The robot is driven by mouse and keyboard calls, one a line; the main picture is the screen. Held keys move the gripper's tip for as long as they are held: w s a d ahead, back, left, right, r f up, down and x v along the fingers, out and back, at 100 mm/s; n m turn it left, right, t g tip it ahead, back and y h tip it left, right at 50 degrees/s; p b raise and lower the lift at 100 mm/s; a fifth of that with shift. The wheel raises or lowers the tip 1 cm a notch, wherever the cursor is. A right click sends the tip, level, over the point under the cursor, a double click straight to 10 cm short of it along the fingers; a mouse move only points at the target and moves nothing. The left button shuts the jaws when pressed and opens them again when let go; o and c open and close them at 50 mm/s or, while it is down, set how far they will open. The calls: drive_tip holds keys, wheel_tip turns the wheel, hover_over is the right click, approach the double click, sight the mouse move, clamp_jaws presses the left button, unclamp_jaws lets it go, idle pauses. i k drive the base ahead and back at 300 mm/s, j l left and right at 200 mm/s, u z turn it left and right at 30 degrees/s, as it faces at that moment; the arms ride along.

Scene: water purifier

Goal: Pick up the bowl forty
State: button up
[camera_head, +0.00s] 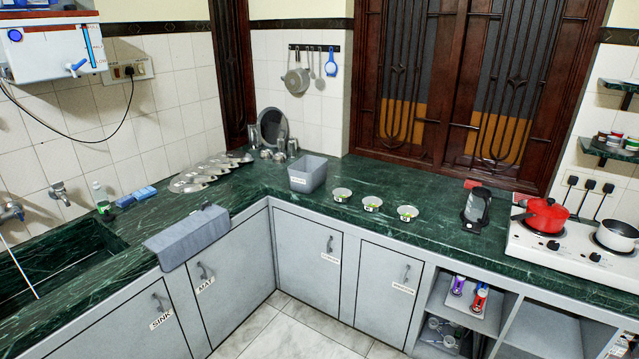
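Three small pale bowls stand in a row on the green marble counter (455,258): a left bowl (342,195), a middle bowl (372,204) and a right bowl (407,213). Each has a small label with some green and yellow on it, too small to read. I cannot tell which one is bowl forty. The bowls stand upright and apart from each other. My gripper is not in view.
A grey bin (307,176) stands left of the bowls. A dark kettle (476,210) and a white stove (570,250) with a red pot (546,214) are to the right. A grey mat (187,236) hangs over the left counter edge. The floor (290,330) before the cabinets is clear.

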sight(371, 205)
drive_tip(key=i+j+z, duration=0.1)
drive_tip(key=z, duration=0.85)
drive_tip(key=i+j+z, duration=0.25)
drive_tip(key=j, duration=0.3)
drive_tip(key=i+j+z, duration=0.1)
drive_tip(key=j+z, duration=0.2)
drive_tip(key=j, duration=0.25)
drive_tip(key=i+j+z, duration=0.1)
drive_tip(key=j+z, duration=0.15)
drive_tip(key=j, duration=0.35)
drive_tip(key=j+z, duration=0.3)
drive_tip(key=j, duration=0.95)
drive_tip(key=i+j, duration=0.1)
drive_tip(key=j, duration=0.55)
